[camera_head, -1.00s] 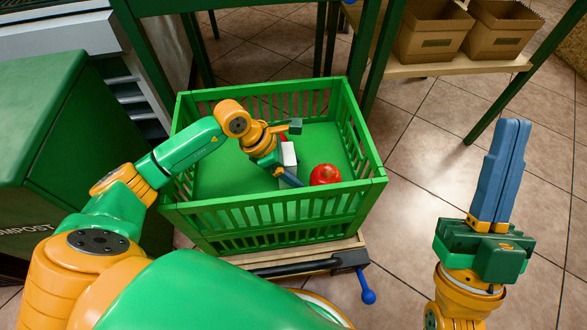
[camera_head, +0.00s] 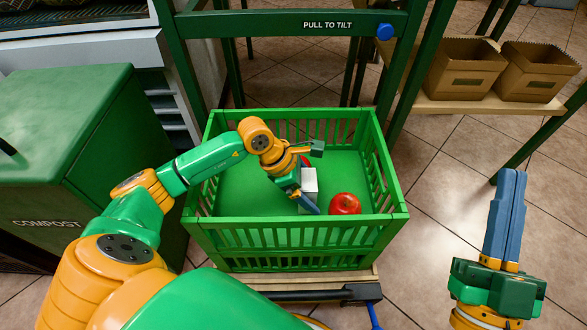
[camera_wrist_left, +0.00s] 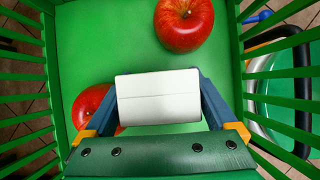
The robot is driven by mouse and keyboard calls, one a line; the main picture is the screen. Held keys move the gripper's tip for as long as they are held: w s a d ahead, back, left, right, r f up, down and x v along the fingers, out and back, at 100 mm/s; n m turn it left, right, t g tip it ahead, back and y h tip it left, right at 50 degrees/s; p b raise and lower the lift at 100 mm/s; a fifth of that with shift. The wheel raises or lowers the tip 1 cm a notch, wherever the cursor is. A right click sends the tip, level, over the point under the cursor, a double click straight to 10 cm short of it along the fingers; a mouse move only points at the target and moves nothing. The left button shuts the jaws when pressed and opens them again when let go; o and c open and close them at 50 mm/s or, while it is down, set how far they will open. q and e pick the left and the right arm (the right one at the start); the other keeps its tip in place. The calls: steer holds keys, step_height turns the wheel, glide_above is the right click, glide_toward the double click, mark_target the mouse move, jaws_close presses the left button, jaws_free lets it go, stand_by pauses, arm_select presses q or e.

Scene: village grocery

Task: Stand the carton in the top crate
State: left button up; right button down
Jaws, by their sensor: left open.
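A white carton (camera_head: 308,184) is inside the green slatted crate (camera_head: 225,222), on the crate's green floor as far as I can tell. My left gripper (camera_head: 304,190) reaches down into the crate with its blue fingers open. In the left wrist view the carton (camera_wrist_left: 158,97) shows its pale top between the two fingers; whether they touch it is unclear. A red apple (camera_head: 345,204) lies right of the carton, and a second apple (camera_wrist_left: 92,106) is partly hidden behind it. My right gripper (camera_head: 508,172) is empty, fingers together, pointing up outside the crate.
A green frame with a "PULL TO TILT" label (camera_head: 328,25) and a blue knob (camera_head: 385,32) stands behind the crate. A green compost bin (camera_head: 75,110) is at left. Cardboard boxes (camera_head: 465,68) sit on a wooden shelf at upper right. Tiled floor is free at right.

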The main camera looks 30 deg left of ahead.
mark_target(305, 185)
arm_select(q)
steer(key=p+v, duration=0.1)
steer(key=v, duration=0.2)
steer(key=shift+p+v, duration=0.5)
steer(key=shift+v, duration=0.65)
arm_select(e)
steer(key=w+d+f+m+g+h, duration=0.1)
steer(key=w+f+g+h, duration=0.2)
steer(key=f+g, duration=0.75)
arm_select(q)
steer(key=shift+p+v, duration=0.85)
steer(key=shift+v, duration=1.65)
arm_select(e)
steer(key=s+d+f+g+h, duration=0.1)
steer(key=s+f+g, duration=0.1)
steer(key=f, duration=0.4)
steer(key=s+d+f+g+h, duration=0.1)
steer(key=s+f+g, duration=0.1)
steer(key=s+f, duration=0.2)
steer(key=shift+d+f+m, duration=0.3)
steer(key=shift+d+f, duration=0.1)
steer(key=shift+f, duration=1.3)
arm_select(q)
steer(key=shift+r, duration=0.15)
arm_select(e)
steer(key=shift+s+g, duration=0.1)
steer(key=shift+g, duration=0.15)
